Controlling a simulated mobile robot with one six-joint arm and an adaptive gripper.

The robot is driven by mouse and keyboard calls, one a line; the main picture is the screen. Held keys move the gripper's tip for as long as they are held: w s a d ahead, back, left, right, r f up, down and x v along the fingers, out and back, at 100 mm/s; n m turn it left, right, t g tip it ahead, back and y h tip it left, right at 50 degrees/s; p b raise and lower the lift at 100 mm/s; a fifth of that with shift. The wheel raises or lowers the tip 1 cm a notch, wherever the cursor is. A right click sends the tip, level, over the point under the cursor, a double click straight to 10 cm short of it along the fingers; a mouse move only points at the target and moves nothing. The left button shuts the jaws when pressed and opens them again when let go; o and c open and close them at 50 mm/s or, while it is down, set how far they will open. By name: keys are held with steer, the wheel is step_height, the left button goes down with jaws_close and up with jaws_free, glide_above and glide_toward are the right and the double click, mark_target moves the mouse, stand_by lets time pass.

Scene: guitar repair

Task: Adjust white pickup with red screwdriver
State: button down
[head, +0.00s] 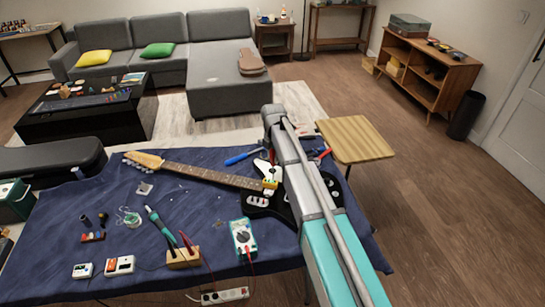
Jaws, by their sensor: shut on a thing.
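A black electric guitar (293,212) lies on the blue cloth, its neck pointing left and its body partly hidden behind my arm. White pickups (258,202) show on the body, just below my gripper in the picture. My gripper (270,181) points down over the place where neck and body meet.
A wooden stool (354,138) stands behind right.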

steer(key=shift+m, duration=0.3)
steer(key=m, duration=0.4)
steer(key=shift+m, duration=0.3)
steer(key=m, duration=0.5)
steer(key=shift+s, duration=0.1)
stand_by(0.4)
steer(key=shift+m, duration=0.4)
steer(key=shift+m, duration=2.3)
